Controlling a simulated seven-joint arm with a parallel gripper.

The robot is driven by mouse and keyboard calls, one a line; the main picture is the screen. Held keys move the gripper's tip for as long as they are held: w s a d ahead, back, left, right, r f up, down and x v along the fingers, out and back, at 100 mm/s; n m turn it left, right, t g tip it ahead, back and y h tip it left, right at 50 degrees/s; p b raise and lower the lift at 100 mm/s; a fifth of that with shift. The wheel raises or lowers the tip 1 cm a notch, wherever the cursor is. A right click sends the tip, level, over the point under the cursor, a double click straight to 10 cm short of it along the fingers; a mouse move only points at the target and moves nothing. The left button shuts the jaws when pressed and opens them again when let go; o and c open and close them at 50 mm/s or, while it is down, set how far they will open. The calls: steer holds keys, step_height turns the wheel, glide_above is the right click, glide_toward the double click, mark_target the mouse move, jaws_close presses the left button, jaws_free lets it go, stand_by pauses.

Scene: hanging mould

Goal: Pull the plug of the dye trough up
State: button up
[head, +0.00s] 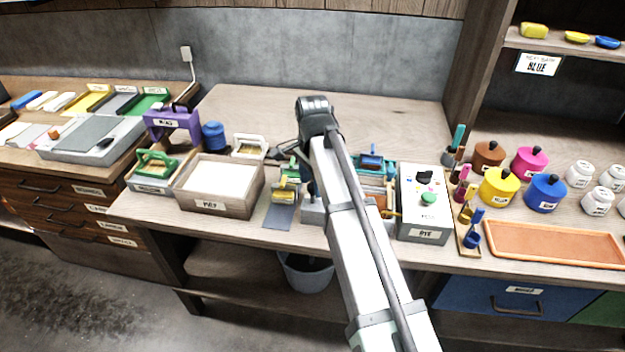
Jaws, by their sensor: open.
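The grey box with the label DYE (424,212) stands right of my arm on the bench and looks like the dye trough. Its pale top carries small coloured pieces, among them a dark knob (447,185) and a green knob (428,198). I cannot tell for certain which piece is the plug. My gripper (288,152) is left of the box, beyond the bend of my arm and mostly hidden by it. It is open and apart from the box; I see nothing held in it.
A wooden tray (212,207) stands to the left. Teal-framed items (373,163) lie between my arm and the DYE box. Yellow (500,187) and blue (545,193) pots and an orange tray (555,245) are on the right. The back of the bench is clear.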

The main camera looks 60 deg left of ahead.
mark_target(312, 185)
steer(key=shift+r, duration=0.1)
step_height(312, 185, up, 14)
steer(key=shift+f, duration=0.2)
stand_by(0.3)
stand_by(0.5)
